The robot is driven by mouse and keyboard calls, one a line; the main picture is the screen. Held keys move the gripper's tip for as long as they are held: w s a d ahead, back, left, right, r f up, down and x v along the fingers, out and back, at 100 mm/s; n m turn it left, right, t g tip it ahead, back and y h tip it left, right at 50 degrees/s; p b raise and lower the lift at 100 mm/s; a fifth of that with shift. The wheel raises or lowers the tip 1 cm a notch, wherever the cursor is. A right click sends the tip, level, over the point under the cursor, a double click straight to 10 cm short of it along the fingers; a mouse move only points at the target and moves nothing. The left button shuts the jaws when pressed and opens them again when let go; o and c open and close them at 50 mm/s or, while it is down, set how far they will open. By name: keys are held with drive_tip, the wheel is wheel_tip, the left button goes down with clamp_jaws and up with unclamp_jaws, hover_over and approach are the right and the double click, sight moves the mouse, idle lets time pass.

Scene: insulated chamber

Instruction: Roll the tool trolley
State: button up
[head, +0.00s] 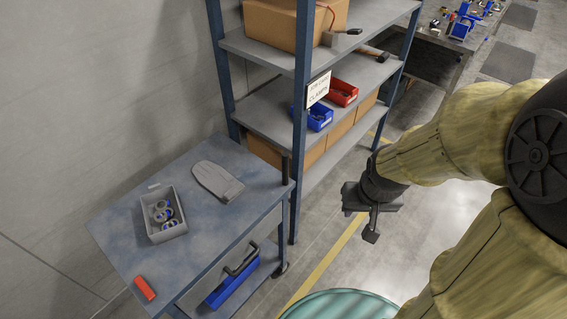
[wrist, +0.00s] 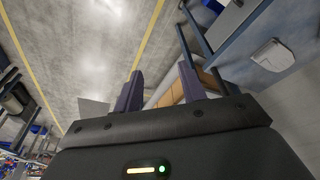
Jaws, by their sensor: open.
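The tool trolley (head: 205,258) stands at the lower left in the head view, with a blue-grey top against the wall side. On its top are a grey tray (head: 152,230) of round parts, a grey flat object (head: 217,181) and a red block (head: 145,289).
A blue-post shelf (head: 290,100) with cardboard boxes, a red bin (head: 341,92) and a blue bin (head: 318,117) stands just behind the trolley. A workbench (head: 440,40) is at the back right. A round greenish surface (head: 340,306) is at the bottom. Floor with a yellow line (head: 325,262) lies between.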

drive_tip(key=w+d+f+n+t+b, duration=0.1)
drive_tip(key=w+d+f+t+b, duration=0.15)
drive_tip(key=w+f, duration=0.25)
drive_tip(key=n+t+y+b, duration=0.75)
drive_tip(key=y+b, duration=0.45)
drive_tip(key=b, duration=0.3)
approach(288, 165)
drive_tip(key=v, duration=0.6)
drive_tip(key=shift+s+a+f+t, duration=0.2)
drive_tip(key=shift+s+t, duration=0.15)
drive_tip(key=shift+t, duration=0.05)
drive_tip(key=shift+w+a+f, duration=0.1)
drive_tip(key=b+x, duration=0.1)
drive_tip(key=x, duration=1.6)
drive_tip(key=shift+w, duration=0.15)
